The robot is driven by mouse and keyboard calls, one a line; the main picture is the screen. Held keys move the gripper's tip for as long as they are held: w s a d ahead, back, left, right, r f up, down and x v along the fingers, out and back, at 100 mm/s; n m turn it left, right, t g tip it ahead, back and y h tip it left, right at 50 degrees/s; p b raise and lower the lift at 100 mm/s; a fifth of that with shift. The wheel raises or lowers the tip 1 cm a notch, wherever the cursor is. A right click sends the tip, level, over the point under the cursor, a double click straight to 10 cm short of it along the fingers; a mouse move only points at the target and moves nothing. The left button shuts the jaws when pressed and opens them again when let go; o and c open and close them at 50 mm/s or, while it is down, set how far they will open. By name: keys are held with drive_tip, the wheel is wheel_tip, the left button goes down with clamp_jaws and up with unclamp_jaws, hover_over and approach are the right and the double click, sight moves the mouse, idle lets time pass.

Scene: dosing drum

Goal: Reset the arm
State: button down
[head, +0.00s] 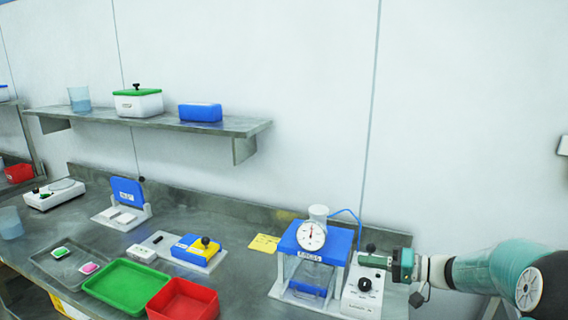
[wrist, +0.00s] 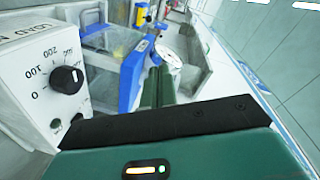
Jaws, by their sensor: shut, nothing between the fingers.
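My gripper (head: 372,261) is at the right of the bench in the head view, reaching left just above a white control box (head: 363,293) with a black knob. In the wrist view my gripper (wrist: 157,80) shows its green fingers together and empty. The control box (wrist: 40,75) is on the left there, with its black knob (wrist: 66,79) and a scale marked 0, 100, 200. A blue-topped device (head: 335,241) with a round dial gauge (head: 311,236) stands left of the box. The gauge also shows beyond my fingertips in the wrist view (wrist: 168,55).
A green tray (head: 125,285), a red tray (head: 184,301), a blue-and-yellow unit (head: 195,248) and a blue panel on a stand (head: 128,192) occupy the bench (head: 228,274). A shelf (head: 150,122) holds a beaker and boxes. The wall is behind.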

drive_tip(key=s+a+r+g+h, duration=0.1)
drive_tip(key=s+a+g+h, duration=0.3)
drive_tip(key=s, duration=0.4)
drive_tip(key=s+a+r+g+h, duration=0.1)
drive_tip(key=s+a+h, duration=0.2)
drive_tip(key=s+a, duration=0.35)
drive_tip(key=s+d+r+t+h, duration=0.1)
drive_tip(key=s+d+h, duration=0.1)
drive_tip(key=s+h, duration=0.2)
drive_tip(key=s+d+r+t+h, duration=0.1)
drive_tip(key=s+d+t+h, duration=0.1)
drive_tip(key=s, duration=0.8)
drive_tip(key=shift+s+m+h, duration=0.3)
drive_tip(key=shift+s+h, duration=0.05)
drive_tip(key=shift+h, duration=0.55)
